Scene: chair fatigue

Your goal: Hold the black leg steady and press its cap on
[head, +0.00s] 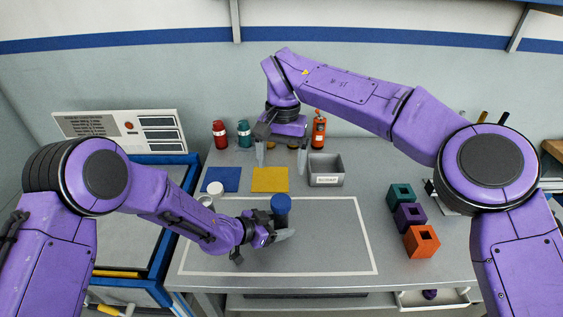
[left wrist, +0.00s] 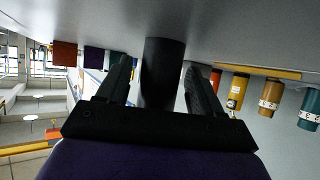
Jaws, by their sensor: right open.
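The black leg (head: 281,222) stands upright inside the white outline on the table. A blue cap (head: 281,203) sits on its top; I cannot tell how far down it is seated. In the left wrist view the leg (left wrist: 162,75) shows as a dark cylinder between the two fingers (left wrist: 160,85), and the cap is not seen. My right gripper (head: 281,158) is open and empty, fingers pointing down, above and behind the leg.
A blue mat (head: 223,179), a yellow mat (head: 269,180) and a grey bin (head: 326,180) lie behind the outline. Red (head: 220,135), green (head: 244,134) and orange (head: 318,130) bottles stand behind. Several holed blocks (head: 421,242) stand right. The outlined area's right half is clear.

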